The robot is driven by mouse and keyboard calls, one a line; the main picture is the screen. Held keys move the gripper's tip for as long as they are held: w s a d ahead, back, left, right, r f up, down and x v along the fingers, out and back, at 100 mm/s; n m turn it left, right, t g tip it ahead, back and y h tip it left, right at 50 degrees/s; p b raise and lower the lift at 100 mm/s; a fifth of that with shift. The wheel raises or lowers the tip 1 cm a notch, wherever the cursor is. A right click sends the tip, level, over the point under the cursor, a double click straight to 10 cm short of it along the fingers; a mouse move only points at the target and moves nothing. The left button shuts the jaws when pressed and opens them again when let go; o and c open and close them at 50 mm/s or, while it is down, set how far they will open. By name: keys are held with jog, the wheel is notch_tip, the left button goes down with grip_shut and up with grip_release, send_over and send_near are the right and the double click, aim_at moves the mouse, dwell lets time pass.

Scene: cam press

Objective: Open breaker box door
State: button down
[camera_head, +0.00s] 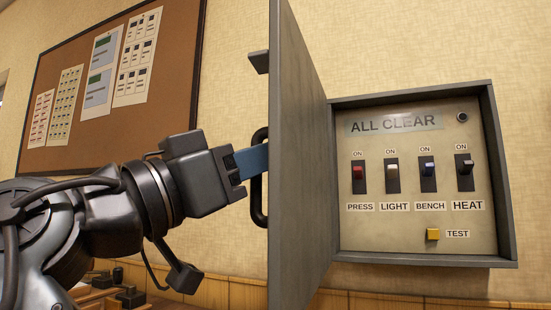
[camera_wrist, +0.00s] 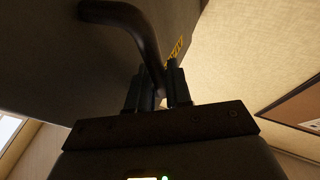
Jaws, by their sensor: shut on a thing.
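The breaker box (camera_head: 488,180) is on the wall at the right in the head view. Its grey door (camera_head: 296,150) stands swung wide open to the left, seen nearly edge-on. A dark bar handle (camera_head: 258,205) is on the door's outer face. My gripper (camera_head: 252,161) is at the left of the door with its blue fingers at the handle. In the wrist view the fingers (camera_wrist: 156,88) are shut on the handle (camera_wrist: 140,25). The door face (camera_wrist: 75,60) fills the upper left there. Inside the box are switches labelled PRESS, LIGHT, BENCH and HEAT.
A yellow TEST button (camera_head: 432,235) is low in the box, under an ALL CLEAR label (camera_head: 394,122). A cork board (camera_head: 180,80) with papers hangs on the wall behind my arm. Dark objects (camera_head: 130,297) sit on a wooden surface at the lower left.

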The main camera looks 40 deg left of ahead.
jog(key=shift+w+d+r, duration=0.1)
jog(key=shift+d+r, duration=0.05)
jog(key=shift+r, duration=0.15)
jog(key=c, duration=1.2)
grip_release()
jog(key=shift+f, duration=0.2)
jog(key=v, duration=0.7)
jog(key=shift+s+f, duration=0.15)
jog(key=shift+s, duration=0.2)
